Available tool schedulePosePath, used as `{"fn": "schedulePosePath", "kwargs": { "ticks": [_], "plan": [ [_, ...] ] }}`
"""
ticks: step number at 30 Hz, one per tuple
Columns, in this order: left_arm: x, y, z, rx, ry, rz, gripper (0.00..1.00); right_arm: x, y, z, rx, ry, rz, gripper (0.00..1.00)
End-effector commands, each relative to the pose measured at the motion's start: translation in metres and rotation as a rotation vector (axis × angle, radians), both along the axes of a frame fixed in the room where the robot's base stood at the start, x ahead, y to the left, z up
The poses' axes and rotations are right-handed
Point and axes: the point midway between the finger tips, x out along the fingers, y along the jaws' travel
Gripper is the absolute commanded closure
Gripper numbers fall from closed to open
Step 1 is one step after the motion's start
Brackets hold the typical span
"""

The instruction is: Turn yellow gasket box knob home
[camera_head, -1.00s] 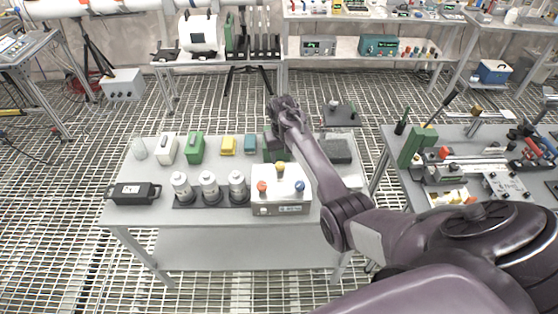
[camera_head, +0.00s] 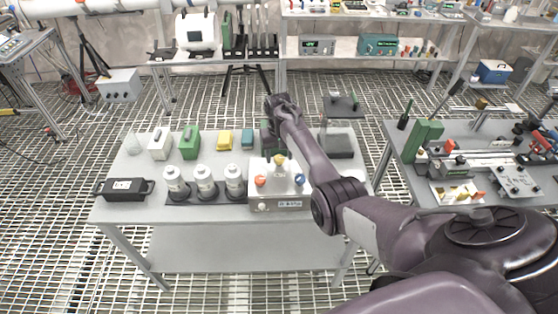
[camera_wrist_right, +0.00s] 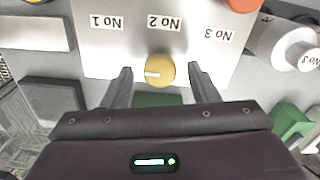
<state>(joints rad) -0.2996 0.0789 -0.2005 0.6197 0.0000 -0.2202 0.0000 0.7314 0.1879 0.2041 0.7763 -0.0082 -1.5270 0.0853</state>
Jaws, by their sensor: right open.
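The pale control box (camera_head: 262,203) sits at the front right of the middle table. On its top are an orange knob (camera_head: 260,181), a yellow knob (camera_head: 279,160) and a blue knob (camera_head: 299,179). In the right wrist view the yellow knob (camera_wrist_right: 160,71) has a white pointer line aimed left, by the upside-down label No 2 on the box top (camera_wrist_right: 110,50). My right gripper (camera_wrist_right: 160,73) is open, one finger on each side of the yellow knob with visible gaps. My left gripper is not in view.
Left of the box stand several white-capped cylinders (camera_head: 204,182) on a dark base and a black case (camera_head: 124,189). A cluttered table (camera_head: 400,190) stands at the right.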

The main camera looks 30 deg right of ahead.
Motion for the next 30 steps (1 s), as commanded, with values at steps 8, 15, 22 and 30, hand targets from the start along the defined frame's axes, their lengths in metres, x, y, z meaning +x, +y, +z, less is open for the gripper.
{"fn": "schedulePosePath", "kwargs": {
  "ticks": [8,15,22,30],
  "plan": [
    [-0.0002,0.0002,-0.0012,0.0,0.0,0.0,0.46,0.0,0.0001,-0.0011,0.0,0.0,0.0,0.46],
    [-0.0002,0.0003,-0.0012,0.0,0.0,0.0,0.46,0.0,0.0002,-0.0012,0.0,0.0,0.0,0.77],
    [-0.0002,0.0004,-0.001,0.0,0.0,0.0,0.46,-0.0001,0.0001,-0.0012,0.0,0.0,-0.003,0.91],
    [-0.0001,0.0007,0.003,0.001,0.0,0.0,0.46,-0.0001,0.0005,-0.0006,0.001,0.002,-0.077,0.91]
  ]
}}
